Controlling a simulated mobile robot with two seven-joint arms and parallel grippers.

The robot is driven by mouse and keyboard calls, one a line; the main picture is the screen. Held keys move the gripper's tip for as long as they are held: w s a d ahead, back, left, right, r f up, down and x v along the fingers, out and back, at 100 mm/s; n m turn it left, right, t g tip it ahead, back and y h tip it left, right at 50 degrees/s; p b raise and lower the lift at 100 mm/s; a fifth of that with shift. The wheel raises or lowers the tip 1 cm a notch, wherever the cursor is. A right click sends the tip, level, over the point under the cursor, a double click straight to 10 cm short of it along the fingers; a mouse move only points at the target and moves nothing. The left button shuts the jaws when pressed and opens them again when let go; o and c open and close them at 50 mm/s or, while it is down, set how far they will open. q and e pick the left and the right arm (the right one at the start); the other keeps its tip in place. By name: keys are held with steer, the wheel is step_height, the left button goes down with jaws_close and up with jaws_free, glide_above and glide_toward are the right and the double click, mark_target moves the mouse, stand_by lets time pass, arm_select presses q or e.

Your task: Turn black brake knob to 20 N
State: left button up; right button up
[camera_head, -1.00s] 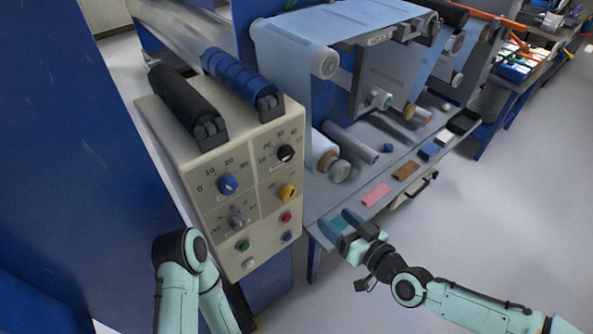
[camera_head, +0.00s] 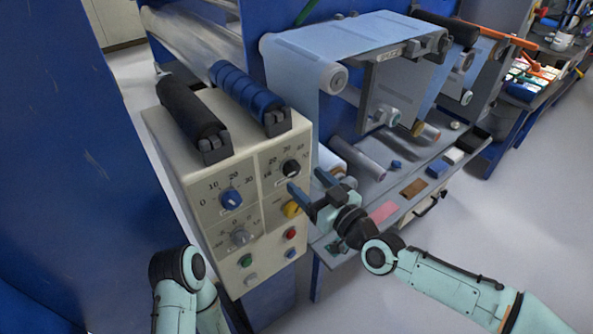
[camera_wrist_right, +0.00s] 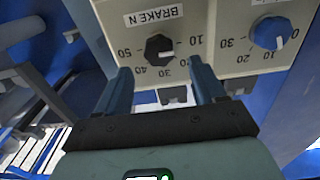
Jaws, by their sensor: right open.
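The black brake knob (camera_head: 291,168) sits at the upper right of the beige control panel (camera_head: 217,258), within a number scale. It also shows in the right wrist view (camera_wrist_right: 159,48), upside down, under a "BRAKE N" label (camera_wrist_right: 154,15). A light pointer mark shows on its lower right there; I cannot read its exact value. My right gripper (camera_head: 304,181) is open and empty in front of the panel, just below and right of the knob. In the wrist view, its blue fingers (camera_wrist_right: 160,70) stand apart, either side of the knob, without visible contact. My left gripper is out of view.
A blue knob (camera_head: 231,199), a grey knob (camera_head: 241,237) and a yellow knob (camera_head: 293,209) share the panel, with several small buttons below. Black (camera_head: 192,112) and blue (camera_head: 247,90) rollers lie on top. Film rollers and a grey shelf stand to the right.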

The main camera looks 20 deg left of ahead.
mark_target(295, 171)
steer(key=x, duration=0.5)
steer(key=shift+p, duration=0.4)
steer(key=c, duration=1.1)
